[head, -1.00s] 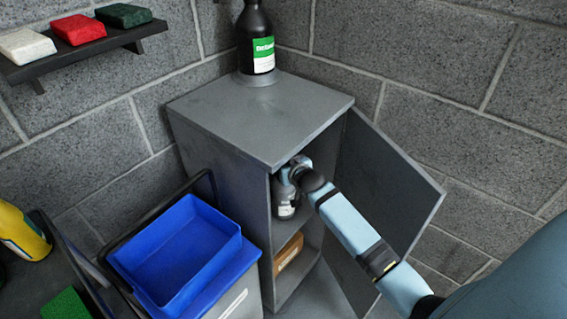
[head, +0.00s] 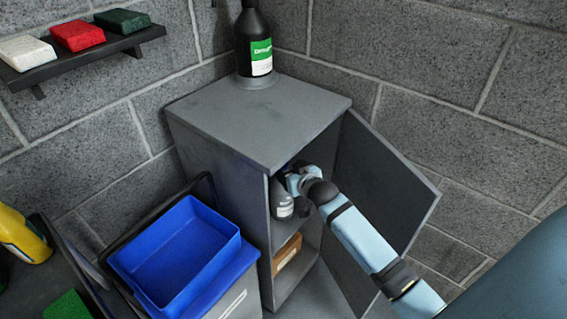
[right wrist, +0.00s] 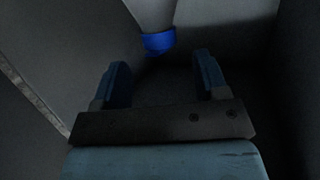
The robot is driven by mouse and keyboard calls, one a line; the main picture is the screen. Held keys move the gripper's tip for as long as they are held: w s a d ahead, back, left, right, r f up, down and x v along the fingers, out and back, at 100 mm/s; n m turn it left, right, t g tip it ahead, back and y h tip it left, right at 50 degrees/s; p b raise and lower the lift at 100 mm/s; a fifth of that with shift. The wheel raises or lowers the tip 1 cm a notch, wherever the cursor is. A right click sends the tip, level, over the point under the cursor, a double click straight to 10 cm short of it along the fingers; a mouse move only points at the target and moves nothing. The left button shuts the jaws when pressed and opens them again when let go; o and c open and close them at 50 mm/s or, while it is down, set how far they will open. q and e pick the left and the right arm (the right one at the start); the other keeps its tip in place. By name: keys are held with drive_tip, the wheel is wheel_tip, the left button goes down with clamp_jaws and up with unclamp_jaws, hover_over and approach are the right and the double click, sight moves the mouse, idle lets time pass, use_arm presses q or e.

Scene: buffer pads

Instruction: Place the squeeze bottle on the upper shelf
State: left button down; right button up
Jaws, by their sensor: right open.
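In the right wrist view, a grey body with a blue collar (right wrist: 159,41), apparently this bottle, shows beyond the fingertips. My right gripper (right wrist: 160,75) is open, with nothing between its fingers. In the head view it is inside the cabinet opening beside the bottle, its fingers mostly hidden. My left gripper is not in view.
The cabinet door (head: 385,185) is open on the right, close to my arm. A brown box (head: 287,254) sits on the lower level. A black bottle (head: 254,45) stands on top. A blue bin (head: 175,250) is at left; a wall shelf (head: 85,55) holds sponges.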

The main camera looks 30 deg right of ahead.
drive_tip(key=s+a+f+n+g+y, duration=0.1)
drive_tip(key=s+a+f+y, duration=0.1)
drive_tip(key=s+a, duration=0.7)
drive_tip(key=s+a+f+n+g+y, duration=0.2)
drive_tip(key=s+a, duration=0.7)
drive_tip(key=s, duration=0.9)
wheel_tip(320, 180, down, 2)
drive_tip(key=shift+a+f+g+p, duration=0.1)
drive_tip(key=shift+a+g+p, duration=0.2)
drive_tip(key=shift+a, duration=0.1)
